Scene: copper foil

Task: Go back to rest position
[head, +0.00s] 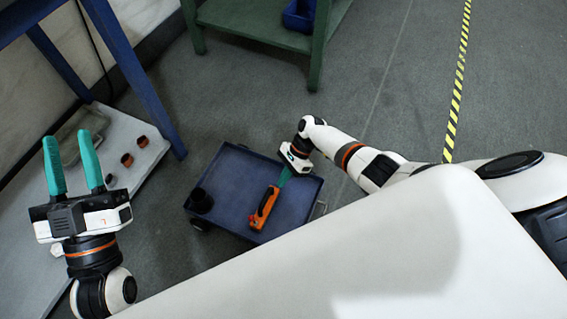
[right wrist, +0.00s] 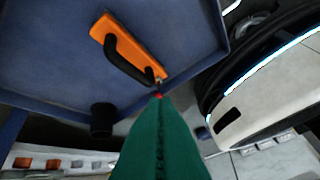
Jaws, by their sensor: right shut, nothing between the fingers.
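My left gripper (head: 67,140) is raised at the left of the head view. Its two green fingers point up, stand apart and hold nothing. My right gripper (head: 283,180) reaches over the blue cart tray (head: 235,165), with its green fingers pointing down beside an orange tool (head: 264,208). In the right wrist view my right gripper's fingers (right wrist: 158,97) are pressed together with nothing between them. The orange tool (right wrist: 108,30) with its black handle lies in the tray, just beyond the fingertips. I cannot tell whether the fingertips touch it.
A black cup (head: 200,200) stands at the tray's left corner. A light table (head: 110,165) with several small copper-coloured pieces is behind my left gripper, next to a blue frame (head: 140,85). A green bench (head: 255,25) stands at the back. Floor on the right is clear.

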